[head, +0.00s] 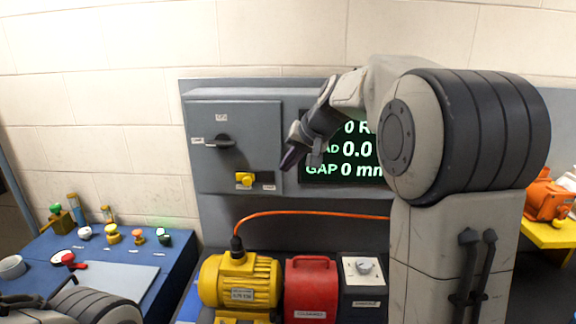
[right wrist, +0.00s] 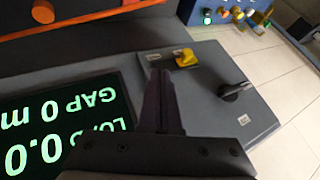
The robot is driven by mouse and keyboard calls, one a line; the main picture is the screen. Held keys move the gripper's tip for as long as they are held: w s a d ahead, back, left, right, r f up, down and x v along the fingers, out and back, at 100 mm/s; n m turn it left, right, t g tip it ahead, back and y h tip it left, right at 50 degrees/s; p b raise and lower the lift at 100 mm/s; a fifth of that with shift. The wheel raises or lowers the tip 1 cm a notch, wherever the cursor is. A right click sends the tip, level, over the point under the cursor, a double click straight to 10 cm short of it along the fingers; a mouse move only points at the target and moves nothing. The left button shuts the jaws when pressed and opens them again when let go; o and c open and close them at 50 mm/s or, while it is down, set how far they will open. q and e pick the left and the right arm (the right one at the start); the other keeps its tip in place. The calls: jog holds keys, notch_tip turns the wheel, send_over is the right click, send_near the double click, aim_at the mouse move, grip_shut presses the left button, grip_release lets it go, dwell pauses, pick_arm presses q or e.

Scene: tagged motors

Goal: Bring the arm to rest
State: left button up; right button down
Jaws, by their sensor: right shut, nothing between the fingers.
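My right arm reaches in from the right of the head view and bends across the dark display. Its gripper (head: 289,158) is shut and empty, in front of the panel between the grey switch box (head: 240,115) and the display (head: 345,172). In the right wrist view the shut fingers (right wrist: 163,100) point toward the yellow knob (right wrist: 186,58) on the box, with nothing between them. I cannot tell how near they are to it. Part of my left arm shows at the bottom left of the head view; its gripper is not in view.
A blue table (head: 50,245) with several small coloured parts is at left. An orange motor (head: 546,197) is at right.

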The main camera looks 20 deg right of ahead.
jog(key=s+a+f+n+g+b, duration=0.1)
jog(key=s+a+f+n, duration=0.1)
jog(key=s+a+f, duration=0.3)
jog(key=s+a+f+n+g+y, duration=0.1)
jog(key=s+a+f+n+g, duration=0.1)
jog(key=s+a, duration=0.4)
jog(key=s+a+f+n+g+b, duration=0.1)
jog(key=s+a+f+n, duration=0.2)
jog(key=a, duration=0.5)
jog(key=s+a+f+n+g+h+b, duration=0.1)
jog(key=s+f, duration=0.4)
jog(key=s, duration=0.5)
jog(key=s+a+f+n+g+h, duration=0.1)
jog(key=s+f+n, duration=0.3)
jog(key=s, duration=0.7)
notch_tip(320, 180, down, 2)
jog(key=shift+s+f+g+b, duration=0.2)
jog(key=shift+s+g+b, duration=0.15)
jog(key=shift+g, duration=0.35)
jog(key=shift+d, duration=0.15)
